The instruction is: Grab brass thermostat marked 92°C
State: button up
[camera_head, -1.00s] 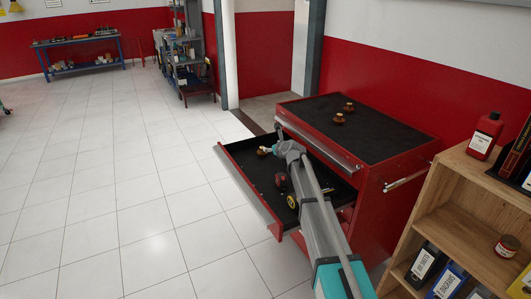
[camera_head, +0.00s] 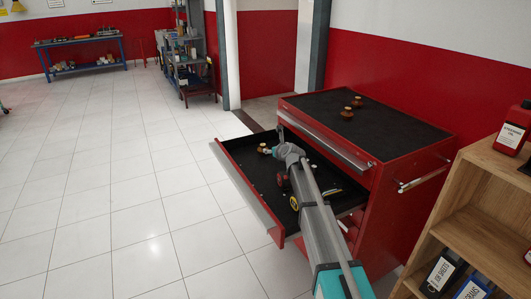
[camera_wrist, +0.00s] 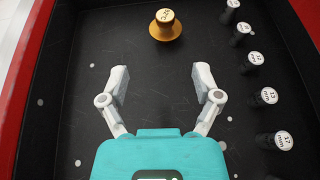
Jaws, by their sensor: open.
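A brass thermostat (camera_wrist: 166,24) stands on the dark drawer floor at the top of the wrist view. It has a wide round flange and a pale top with a small marking that I cannot read surely. It also shows at the drawer's far end in the head view (camera_head: 263,149). My gripper (camera_wrist: 160,79) is open and empty over the drawer, its fingers spread and pointing toward the thermostat, apart from it. Two more brass thermostats, one nearer (camera_head: 346,113) and one farther (camera_head: 357,101), stand on the cabinet top; their markings are unreadable.
The open drawer (camera_head: 247,200) has red walls. Several sockets with size labels, such as the 17 mm one (camera_wrist: 275,141), line its right side in the wrist view. The red cabinet (camera_head: 410,165) and wooden shelf (camera_head: 470,190) stand right. The tiled floor at left is clear.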

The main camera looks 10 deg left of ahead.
jog(key=shift+w, duration=0.15)
jog(key=shift+w+f, duration=0.1)
jog(key=shift+w, duration=0.1)
jog(key=b, duration=0.3)
send_near(264, 145)
jog(key=x, duration=0.4)
jog(key=shift+a+f, duration=0.3)
jog(key=shift+a, duration=0.1)
jog(key=shift+w+a+f, duration=0.15)
jog(key=shift+w+a, duration=0.15)
jog(key=shift+w, duration=0.2)
jog(key=shift+b+x, duration=1.05)
jog(key=shift+x, duration=1.55)
jog(key=shift+w+d, duration=0.1)
jog(key=shift+d, duration=0.1)
grip_shut()
